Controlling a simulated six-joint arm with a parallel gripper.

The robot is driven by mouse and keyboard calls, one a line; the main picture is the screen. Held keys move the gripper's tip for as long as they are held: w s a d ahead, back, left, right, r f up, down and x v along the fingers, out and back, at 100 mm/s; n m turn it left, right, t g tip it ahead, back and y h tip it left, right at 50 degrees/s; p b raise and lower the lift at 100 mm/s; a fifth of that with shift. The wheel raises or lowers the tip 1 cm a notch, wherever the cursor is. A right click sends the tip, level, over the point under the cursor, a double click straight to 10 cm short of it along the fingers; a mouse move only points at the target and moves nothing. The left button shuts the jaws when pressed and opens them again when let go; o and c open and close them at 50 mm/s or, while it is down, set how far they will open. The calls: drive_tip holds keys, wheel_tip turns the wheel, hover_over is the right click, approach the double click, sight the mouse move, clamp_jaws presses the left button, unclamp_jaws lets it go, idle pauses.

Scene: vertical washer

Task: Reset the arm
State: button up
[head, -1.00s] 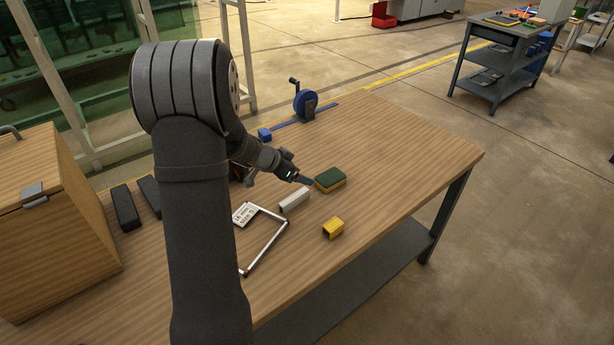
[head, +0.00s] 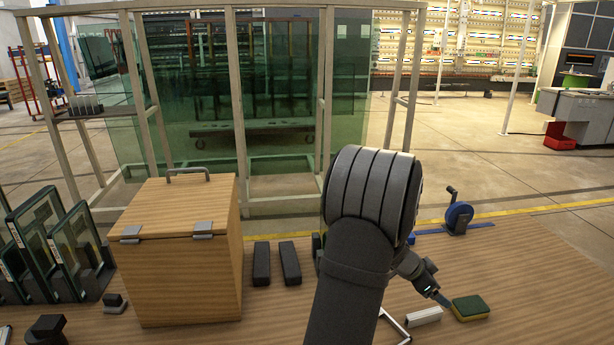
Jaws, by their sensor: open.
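My gripper (head: 436,294) is low over the right part of the wooden table, at the end of my dark grey arm. Its jaws are open, and I see nothing held in them. The tips point at a green and yellow sponge (head: 470,308) just to their right. I cannot tell whether they touch it.
A whitish block (head: 424,316) and part of a white frame (head: 388,316) lie near my gripper. A blue reel (head: 458,218) stands behind. Two dark bars (head: 262,264) and a wooden box (head: 190,270) are to the left, with framed glass panes (head: 42,225) beyond.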

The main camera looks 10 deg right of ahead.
sight(459, 307)
drive_tip(key=x, duration=1.3)
drive_tip(key=v, duration=1.6)
drive_tip(key=x, duration=1.7)
drive_tip(key=d, duration=1.8)
drive_tip(key=shift+d+f, duration=0.15)
drive_tip(key=shift+f, duration=0.1)
